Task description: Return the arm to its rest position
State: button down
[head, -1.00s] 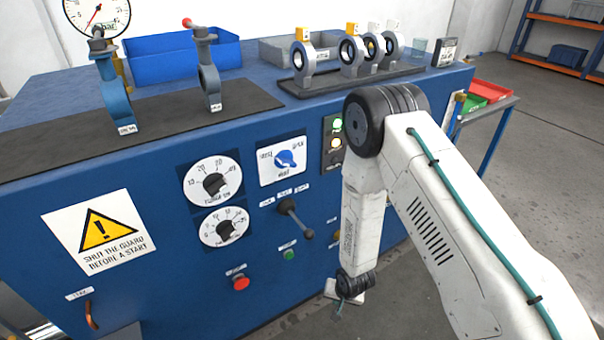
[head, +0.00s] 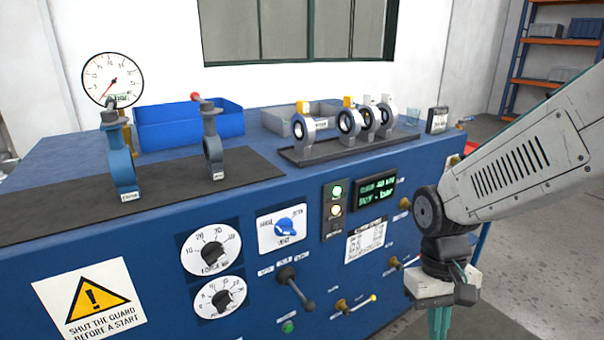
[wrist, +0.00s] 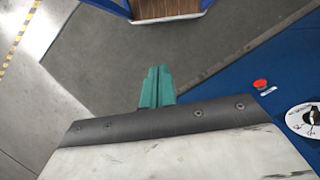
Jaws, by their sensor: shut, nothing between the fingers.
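My gripper (head: 439,322) hangs at the lower right in the head view, in front of the blue bench (head: 140,240), with its green fingers pointing down. In the wrist view the green fingers (wrist: 157,88) lie side by side, shut and empty, over the grey floor. The fingertips are cut off by the lower edge of the head view. The gripper is apart from the bench's front panel.
On the bench stand two valves on a dark mat (head: 60,208), a rack of several valves (head: 350,143), a blue bin (head: 188,125) and a pressure gauge (head: 112,80). Levers (head: 295,288) stick out of the front panel. Open floor (wrist: 100,50) shows below the gripper.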

jog(key=s+d+r+m+t, duration=0.1)
jog(key=s+d+r+t, duration=0.2)
jog(key=s+r, duration=0.6)
notch_tip(320, 180, up, 4)
jog(key=shift+s+d+t+y, duration=0.25)
jog(key=shift+d+t+y, duration=0.1)
jog(key=shift+t, duration=0.35)
